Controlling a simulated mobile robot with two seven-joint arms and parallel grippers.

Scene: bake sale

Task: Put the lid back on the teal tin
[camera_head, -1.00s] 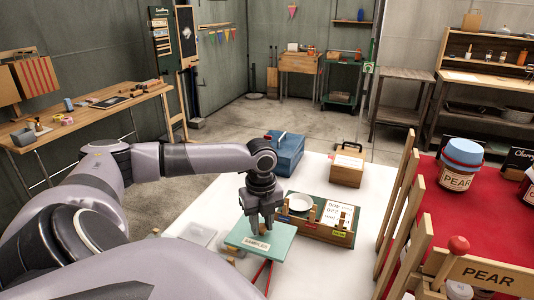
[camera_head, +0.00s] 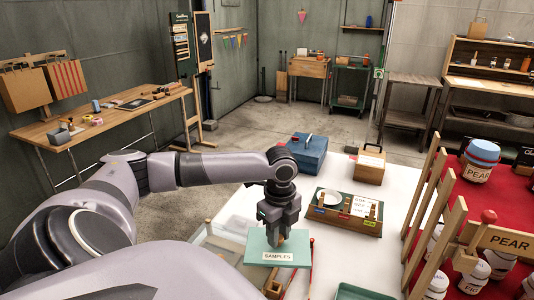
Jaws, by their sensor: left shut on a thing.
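The flat teal lid (camera_head: 262,246), with a "SAMPLES" label on its front, is under my left gripper (camera_head: 280,238). The gripper points down and is shut on the lid's small knob, which the fingers mostly hide. The lid looks about level over the near left part of the white table; its height above the things below cannot be told. A teal-green open rim (camera_head: 362,292) shows at the bottom edge, right of the lid; it may be the tin, but it is cut off. My right gripper is not in view.
A clear case (camera_head: 215,250) stands left of the lid, and red tongs (camera_head: 309,268) lie to its right. A wooden rack (camera_head: 425,215) borders the red stall at right.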

